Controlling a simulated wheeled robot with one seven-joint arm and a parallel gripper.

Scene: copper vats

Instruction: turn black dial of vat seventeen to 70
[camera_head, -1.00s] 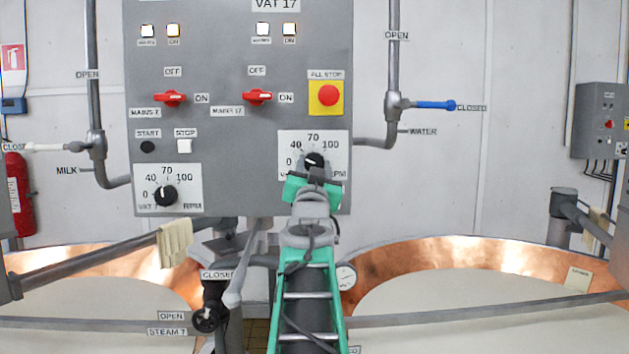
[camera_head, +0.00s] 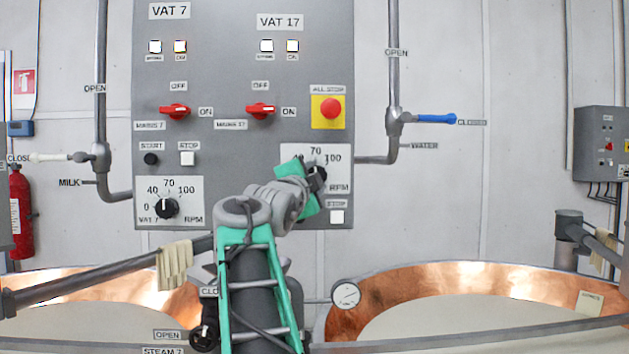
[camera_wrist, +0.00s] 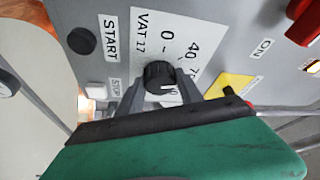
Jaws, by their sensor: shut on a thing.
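The black dial of vat 17 (camera_head: 317,175) sits on a white scale plate (camera_head: 338,153) marked 40, 70, 100 and RPM, low on the right of the grey panel. My gripper (camera_head: 312,180) reaches it from the left and partly hides the dial and the plate. In the wrist view the dial (camera_wrist: 159,75) lies between the two grey fingers of my gripper (camera_wrist: 160,88), which is shut on it. A white mark shows on the dial's lower edge, near the partly hidden 100. The exact reading is hard to tell.
Vat 7's dial (camera_head: 166,208) is to the left. The red all-stop button (camera_head: 330,108) is above the vat 17 plate. A white stop button (camera_head: 337,217) is below it. A black start button (camera_wrist: 81,41) is close by in the wrist view. Copper vats (camera_head: 400,290) stand below.

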